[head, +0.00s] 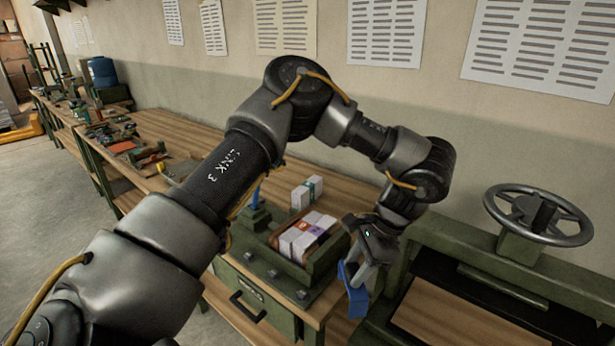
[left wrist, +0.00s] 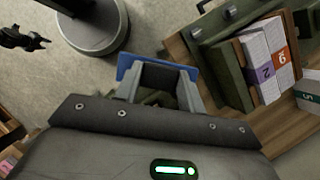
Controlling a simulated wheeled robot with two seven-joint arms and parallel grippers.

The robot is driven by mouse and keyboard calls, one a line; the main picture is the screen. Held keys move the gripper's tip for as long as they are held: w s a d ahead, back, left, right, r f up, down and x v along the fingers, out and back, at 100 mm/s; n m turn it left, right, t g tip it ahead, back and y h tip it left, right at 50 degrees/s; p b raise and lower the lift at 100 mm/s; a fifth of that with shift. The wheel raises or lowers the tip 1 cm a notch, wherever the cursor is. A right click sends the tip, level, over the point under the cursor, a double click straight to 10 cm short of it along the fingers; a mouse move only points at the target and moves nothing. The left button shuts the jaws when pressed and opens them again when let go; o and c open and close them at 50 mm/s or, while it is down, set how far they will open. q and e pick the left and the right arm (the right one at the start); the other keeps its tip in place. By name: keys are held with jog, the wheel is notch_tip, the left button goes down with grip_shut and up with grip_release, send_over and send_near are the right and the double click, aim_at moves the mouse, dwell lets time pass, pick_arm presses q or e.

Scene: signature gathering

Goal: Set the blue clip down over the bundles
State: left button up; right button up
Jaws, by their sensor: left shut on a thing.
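My left gripper (head: 366,272) is shut on the blue clip (head: 353,296) and holds it in the air to the right of the green tray (head: 322,262). In the left wrist view the clip (left wrist: 126,65) shows as a blue strip across the fingertips (left wrist: 158,78). Bundles of white sheets (head: 308,238) stand in the tray, with purple and orange bands (left wrist: 282,68) in the left wrist view. The clip is apart from them. A dark jaw-like part at the left edge of the left wrist view looks like my right gripper (left wrist: 38,42); its opening is unclear.
Another white bundle with a teal band (head: 307,192) stands on the wooden bench behind the tray. A blue-handled tool (head: 254,195) rises at the tray's left. A press with a handwheel (head: 537,215) stands at the right. Wall sheets hang behind.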

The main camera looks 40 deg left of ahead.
pick_arm(q)
jog(key=w+m, duration=0.1)
jog(key=m, duration=0.1)
jog(key=w+a+r+m+t+p, duration=0.1)
jog(key=m, duration=0.1)
jog(key=w+a+r+m+t+y+p, duration=0.1)
jog(key=m, duration=0.1)
jog(key=shift+w+a+m, duration=0.1)
jog(key=shift+w+m, duration=0.25)
jog(key=shift+m, duration=0.05)
jog(key=w+a+r+m+t+h+p, duration=0.2)
jog(key=w+a+m+t+p, duration=0.1)
jog(key=a+m, duration=0.7)
jog(key=w+a+r+m+t+h+p, duration=0.2)
jog(key=w+a+m+p, duration=0.1)
jog(key=a+m, duration=0.7)
jog(key=shift+w+a+r+m+t, duration=0.2)
jog(key=shift+w+r+m+t, duration=0.15)
jog(key=shift+w, duration=0.2)
pick_arm(e)
notch_tip(320, 180, up, 9)
jog(key=shift+w+a+r, duration=0.15)
jog(key=shift+w+r, duration=0.05)
jog(key=shift+w, duration=0.15)
pick_arm(q)
jog(key=shift+f, duration=0.15)
pick_arm(e)
jog(key=shift+f, duration=0.15)
